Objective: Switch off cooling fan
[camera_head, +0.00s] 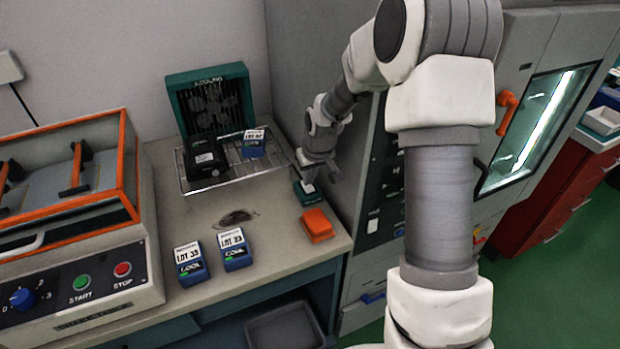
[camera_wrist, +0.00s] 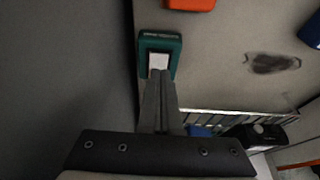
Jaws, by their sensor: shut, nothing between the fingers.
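The cooling fan (camera_head: 208,100) is a dark green box marked COOLING at the back of the bench, behind a wire rack. A small green switch box (camera_head: 307,192) with a white rocker sits on the bench to the right of the rack. In the wrist view the switch box (camera_wrist: 160,43) shows its white rocker (camera_wrist: 159,62) just beyond my fingertips. My gripper (camera_wrist: 160,74) is shut and empty, with its tips at or very near the rocker's edge. I cannot tell whether they touch. In the head view my gripper (camera_head: 320,176) is above the switch box and partly hides it.
An orange block (camera_head: 317,224) lies in front of the switch box. The wire rack (camera_head: 232,171) holds a black device (camera_head: 204,156) and a blue labelled unit (camera_head: 254,142). Blue units LOT 33 (camera_head: 190,264) and LOT 23 (camera_head: 234,249) stand near the front edge. A grey cabinet stands to the right.

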